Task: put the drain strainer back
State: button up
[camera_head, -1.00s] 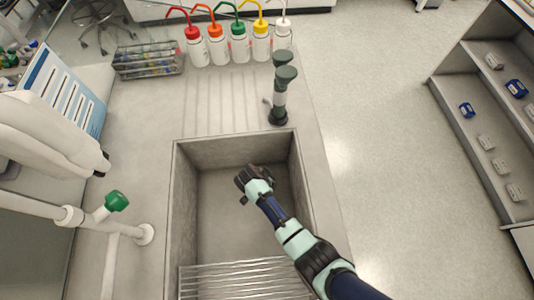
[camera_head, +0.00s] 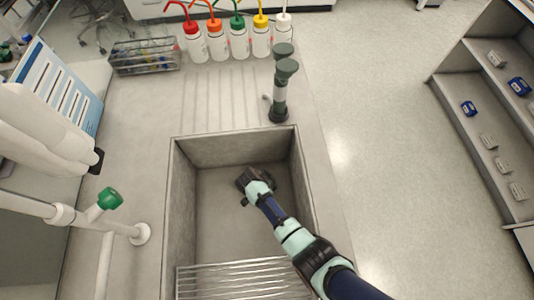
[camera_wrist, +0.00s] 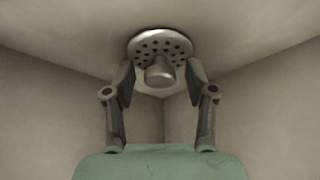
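The drain strainer (camera_wrist: 160,46) is a round metal disc with holes and a central knob (camera_wrist: 160,73). It shows at the top middle of the wrist view, near a corner of the sink. Whether it sits in the drain opening or lies loose cannot be told. My gripper (camera_wrist: 160,68) has its two fingers spread on either side of the knob, with gaps between fingers and knob. The fingertips overlap the disc's edge in the picture. In the head view my gripper (camera_head: 248,180) is down inside the sink (camera_head: 215,215), and the strainer is hidden there.
A ribbed metal rack (camera_head: 240,280) spans the sink's near end. A dark green-topped fixture (camera_head: 280,95) stands behind the sink's far edge. Several wash bottles (camera_head: 240,42) and a tube rack (camera_head: 145,58) stand farther back. A green valve knob (camera_head: 110,198) is on the left.

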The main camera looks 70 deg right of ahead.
jog(key=shift+r, duration=0.3)
jog(key=p+v, duration=0.5)
jog(key=v, duration=0.6)
jog(key=shift+a+r, duration=0.2)
jog(key=shift+r, duration=0.15)
